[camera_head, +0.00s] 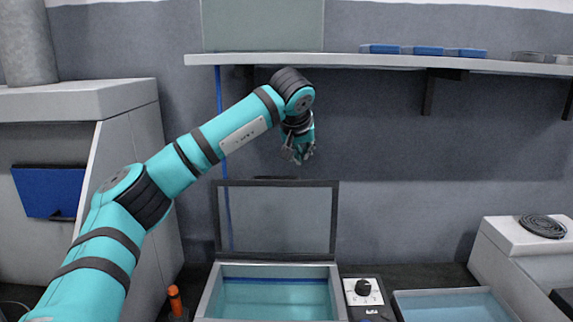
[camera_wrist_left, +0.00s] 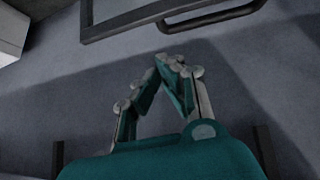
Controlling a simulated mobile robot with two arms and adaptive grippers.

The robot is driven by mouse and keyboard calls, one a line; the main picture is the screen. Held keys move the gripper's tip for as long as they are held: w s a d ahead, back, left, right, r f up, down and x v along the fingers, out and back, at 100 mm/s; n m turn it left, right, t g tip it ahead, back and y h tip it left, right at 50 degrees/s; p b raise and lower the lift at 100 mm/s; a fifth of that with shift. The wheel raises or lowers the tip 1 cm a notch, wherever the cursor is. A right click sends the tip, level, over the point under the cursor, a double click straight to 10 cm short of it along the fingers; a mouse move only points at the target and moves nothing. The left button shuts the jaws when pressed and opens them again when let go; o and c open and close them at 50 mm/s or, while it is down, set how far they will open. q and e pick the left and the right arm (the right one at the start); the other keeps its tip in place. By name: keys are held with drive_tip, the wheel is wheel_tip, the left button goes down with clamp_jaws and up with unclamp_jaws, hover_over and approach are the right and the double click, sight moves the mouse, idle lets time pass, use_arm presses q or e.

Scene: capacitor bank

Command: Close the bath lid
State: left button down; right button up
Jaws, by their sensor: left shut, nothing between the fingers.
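The bath (camera_head: 275,299) is a light-rimmed open tank with teal liquid, at the bottom middle of the head view. Its lid (camera_head: 277,220), a dark frame with a clear pane, stands upright at the bath's back edge, so the bath is open. The lid's handle (camera_head: 277,178) runs along its top edge. My left gripper (camera_head: 299,158) hangs just above the lid's top edge, shut and empty. In the left wrist view the fingertips (camera_wrist_left: 172,62) meet, below the lid's handle (camera_wrist_left: 212,17) in the picture and apart from it. My right gripper is not in view.
A shelf (camera_head: 380,62) with blue trays spans the wall above. Right of the bath are a control box with a black knob (camera_head: 363,288) and a second teal tank (camera_head: 450,305). An orange-topped object (camera_head: 175,300) stands on the left.

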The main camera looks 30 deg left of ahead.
use_arm(q)
drive_tip(key=a+r+y, duration=0.1)
drive_tip(key=a+r, duration=0.1)
drive_tip(key=a, duration=0.2)
wheel_tip(320, 180, down, 8)
drive_tip(key=w+a+p, duration=0.1)
drive_tip(key=w, duration=0.1)
drive_tip(key=shift+r+p, duration=0.15)
drive_tip(key=shift+p, duration=0.2)
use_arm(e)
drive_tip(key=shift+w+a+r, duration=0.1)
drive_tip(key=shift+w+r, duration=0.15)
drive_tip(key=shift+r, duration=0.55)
use_arm(q)
drive_tip(key=shift+a, duration=0.1)
drive_tip(key=shift+s+a, duration=0.1)
drive_tip(key=shift+s, duration=0.05)
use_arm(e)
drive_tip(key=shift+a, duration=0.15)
